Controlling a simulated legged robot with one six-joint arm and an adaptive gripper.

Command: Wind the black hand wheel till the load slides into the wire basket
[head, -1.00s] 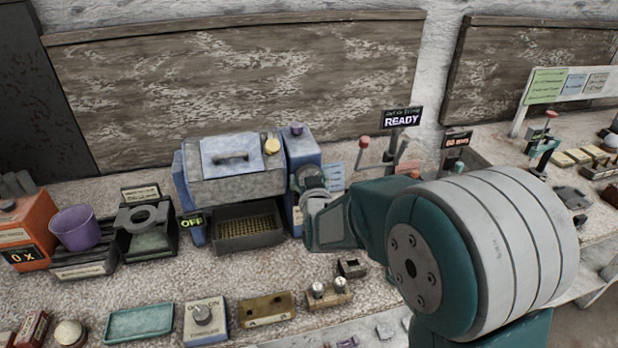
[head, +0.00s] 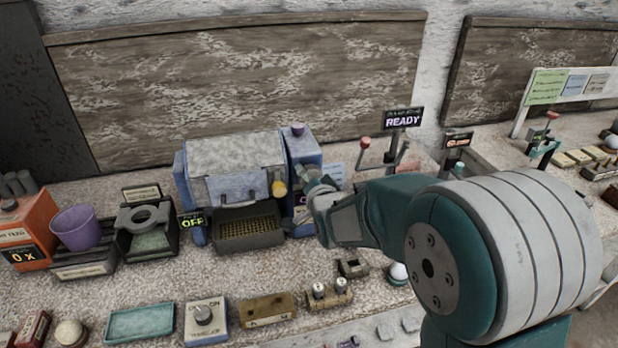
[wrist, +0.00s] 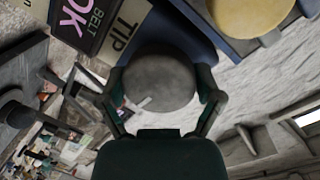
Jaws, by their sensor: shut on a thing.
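The black hand wheel (wrist: 155,82) shows in the wrist view as a dark round disc between my fingers. My gripper (wrist: 163,88) is shut on its rim from both sides. In the head view my gripper (head: 318,190) is at the right side of the blue machine (head: 302,150), and the wheel is mostly hidden behind it. The machine's grey tipping body (head: 236,155) is tilted forward, its handled face low at the front. The wire basket (head: 248,234), a dark tray with a yellowish grid, sits below it. I cannot make out a load.
A green OFF sign (head: 192,222) is at the machine's left. A READY sign (head: 402,119) stands behind my arm. A purple cup (head: 77,227) and an orange box (head: 25,235) stand left. Small boxes and a green tray (head: 139,321) line the front.

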